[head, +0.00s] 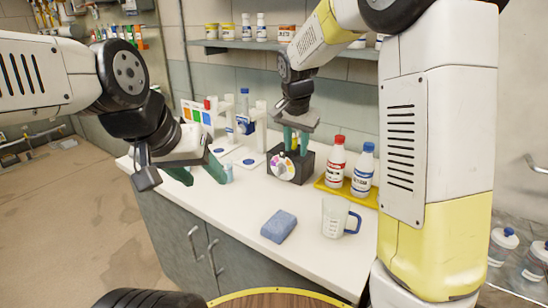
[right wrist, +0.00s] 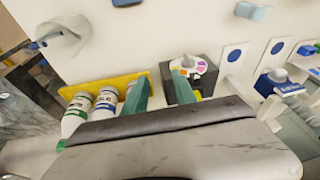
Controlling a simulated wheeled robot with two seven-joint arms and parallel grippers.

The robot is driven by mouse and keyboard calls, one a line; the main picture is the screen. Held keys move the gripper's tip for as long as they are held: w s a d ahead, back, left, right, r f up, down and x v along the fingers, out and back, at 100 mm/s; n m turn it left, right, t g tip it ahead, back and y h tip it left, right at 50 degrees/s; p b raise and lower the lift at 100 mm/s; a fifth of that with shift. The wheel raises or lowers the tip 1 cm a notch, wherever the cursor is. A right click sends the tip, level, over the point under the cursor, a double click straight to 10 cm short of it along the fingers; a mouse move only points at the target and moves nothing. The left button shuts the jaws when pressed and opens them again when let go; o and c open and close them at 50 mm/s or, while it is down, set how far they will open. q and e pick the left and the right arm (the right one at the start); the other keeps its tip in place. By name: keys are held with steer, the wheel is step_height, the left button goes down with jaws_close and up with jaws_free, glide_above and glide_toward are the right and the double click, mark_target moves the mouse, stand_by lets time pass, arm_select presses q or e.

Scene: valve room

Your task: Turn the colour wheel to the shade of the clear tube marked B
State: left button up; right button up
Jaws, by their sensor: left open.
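The colour wheel (head: 283,166), a disc with coloured segments, is on the front of a black box (head: 308,163) on the counter. In the right wrist view the wheel (right wrist: 200,66) shows partly, behind a finger. My right gripper (head: 296,140) is over the box, its green fingers pointing down. In the right wrist view the fingers (right wrist: 160,90) are apart, with nothing visibly held. My left gripper (head: 198,172) is open, low over the counter's left part, beside a small pale-blue clear piece (head: 228,172). White stands (head: 260,108) hold clear tubes; I cannot read a B mark.
A colour card (head: 197,114) stands behind my left gripper. A red-capped bottle (head: 337,160) and a blue-capped bottle (head: 363,170) stand in a yellow tray (head: 330,187). A blue sponge (head: 279,226) and a clear jug (head: 334,218) are in front.

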steer(key=m+h, duration=0.1)
steer(key=h, duration=0.1)
glide_toward(279, 166)
steer(key=f, duration=0.1)
steer(key=shift+t, duration=0.3)
steer(key=x, duration=0.7)
steer(key=shift+w+d+f, duration=0.15)
steer(key=shift+d+f, duration=0.05)
steer(key=shift+f, duration=0.1)
jaws_close()
